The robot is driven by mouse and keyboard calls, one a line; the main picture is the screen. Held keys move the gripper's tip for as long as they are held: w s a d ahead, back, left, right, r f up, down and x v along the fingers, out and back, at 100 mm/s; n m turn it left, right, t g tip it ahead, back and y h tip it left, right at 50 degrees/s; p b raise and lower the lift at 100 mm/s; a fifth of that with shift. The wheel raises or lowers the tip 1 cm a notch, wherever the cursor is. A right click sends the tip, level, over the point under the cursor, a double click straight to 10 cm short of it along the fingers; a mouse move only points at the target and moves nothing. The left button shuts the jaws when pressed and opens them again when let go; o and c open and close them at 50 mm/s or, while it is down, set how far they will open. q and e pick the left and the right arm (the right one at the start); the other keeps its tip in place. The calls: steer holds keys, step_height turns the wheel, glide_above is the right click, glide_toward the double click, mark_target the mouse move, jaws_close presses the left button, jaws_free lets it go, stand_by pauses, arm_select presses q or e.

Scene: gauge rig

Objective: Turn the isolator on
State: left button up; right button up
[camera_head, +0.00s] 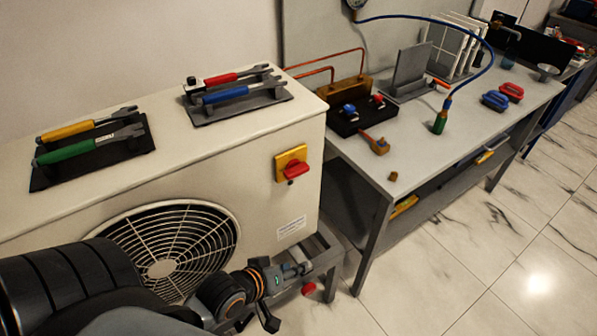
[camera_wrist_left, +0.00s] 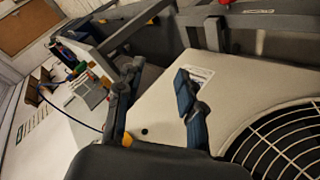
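The isolator (camera_head: 291,163) is a yellow plate with a red handle, on the side of the cream fan unit (camera_head: 262,205), above and right of the fan grille. The handle sticks out toward the lower right; its exact turn is hard to read. My left gripper (camera_head: 288,295) is below the isolator, in front of the unit's lower corner, apart from the handle. In the left wrist view its two fingers (camera_wrist_left: 158,95) are spread with nothing held between them. A small yellow patch shows there beside the left finger; I cannot tell if it is the isolator. My right gripper is not in view.
Wrenches lie on two black holders (camera_head: 140,145) on top of the unit. A grey workbench (camera_head: 425,150) to the right carries copper pipes, a blue hose and red and blue clamps (camera_head: 495,100). A small red object (camera_head: 308,289) is near my gripper. The tiled floor at right is clear.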

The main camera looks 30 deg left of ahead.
arm_select(q)
steer(key=w+a+r+n+t, duration=0.2)
steer(key=a+r+n+t, duration=0.1)
steer(key=r+n+t, duration=0.15)
steer(key=n+t+y, duration=0.2)
steer(key=n+t, duration=0.2)
steer(key=n, duration=0.3)
glide_toward(292, 177)
steer(key=w+p, duration=0.2)
steer(key=w, duration=1)
steer(key=shift+w+a, duration=0.15)
steer(key=shift+w, duration=0.15)
jaws_close()
